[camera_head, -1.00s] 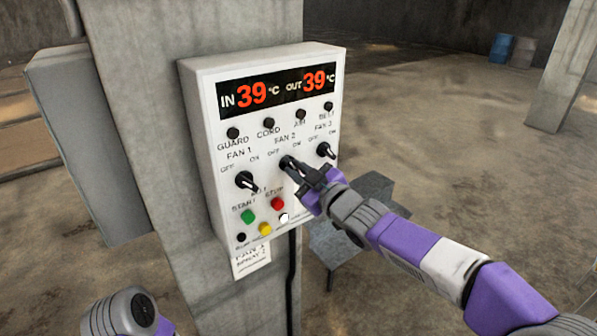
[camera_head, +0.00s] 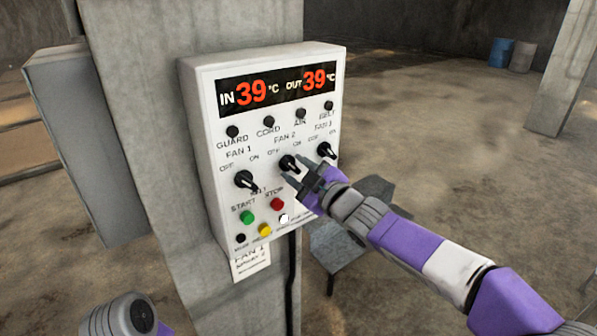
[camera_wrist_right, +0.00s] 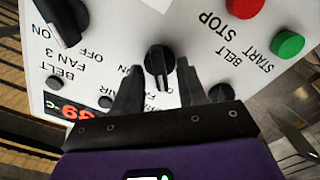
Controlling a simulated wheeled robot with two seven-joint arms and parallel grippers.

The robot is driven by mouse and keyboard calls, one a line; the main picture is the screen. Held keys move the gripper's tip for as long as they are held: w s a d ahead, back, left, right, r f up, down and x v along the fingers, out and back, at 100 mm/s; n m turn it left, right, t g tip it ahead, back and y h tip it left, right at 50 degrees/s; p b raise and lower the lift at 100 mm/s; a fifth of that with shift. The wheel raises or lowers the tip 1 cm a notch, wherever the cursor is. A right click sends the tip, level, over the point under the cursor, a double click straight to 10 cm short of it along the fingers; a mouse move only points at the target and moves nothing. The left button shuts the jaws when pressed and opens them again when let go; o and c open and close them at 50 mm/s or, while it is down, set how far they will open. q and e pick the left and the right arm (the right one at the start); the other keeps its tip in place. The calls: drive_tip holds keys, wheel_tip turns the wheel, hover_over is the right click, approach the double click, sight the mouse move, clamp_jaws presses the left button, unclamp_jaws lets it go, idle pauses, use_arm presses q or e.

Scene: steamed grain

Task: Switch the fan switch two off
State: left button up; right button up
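The white control panel (camera_head: 212,160) stands on a concrete pillar, with FAN 1, FAN 2 and FAN 3 knobs in a row. The black FAN 2 knob (camera_head: 287,162) is in the middle; the right wrist view shows it at centre (camera_wrist_right: 158,60), its light mark towards my gripper. My right gripper (camera_head: 309,172) is open at the FAN 2 knob. In the right wrist view its two fingers (camera_wrist_right: 159,88) are spread on either side of the knob's lower part; I cannot tell if they touch it. My left gripper is out of view.
The FAN 1 knob (camera_head: 246,180) and FAN 3 knob (camera_head: 325,150) sit on either side. Below are a green START button (camera_head: 247,217) and red STOP button (camera_head: 277,204). A grey metal object (camera_head: 335,248) stands behind my right arm.

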drive_tip(key=v, duration=0.7)
drive_tip(key=shift+s+d, duration=0.15)
drive_tip(key=shift+s, duration=0.1)
wheel_tip(320, 180, down, 37)
drive_tip(key=d+m+g+h+b, duration=0.1)
drive_tip(key=m+g+h+b, duration=0.35)
drive_tip(key=m, duration=0.45)
drive_tip(key=s+d+f+m+g+b, duration=0.15)
drive_tip(key=s+f, duration=0.25)
drive_tip(key=f, duration=0.5)
drive_tip(key=s+f+m+g+b, duration=0.1)
drive_tip(key=s+f+m+g, duration=0.25)
drive_tip(key=f, duration=0.55)
drive_tip(key=s+f+m+g+b, duration=0.1)
drive_tip(key=s+f+m+g, duration=0.1)
drive_tip(key=s+f, duration=0.4)
drive_tip(key=s+f+m+g+h+b, duration=0.1)
drive_tip(key=s+f+g, duration=0.2)
drive_tip(key=s+f, duration=0.4)
drive_tip(key=s, duration=0.5)
drive_tip(key=shift+f+m, duration=0.3)
drive_tip(key=shift+m, duration=0.1)
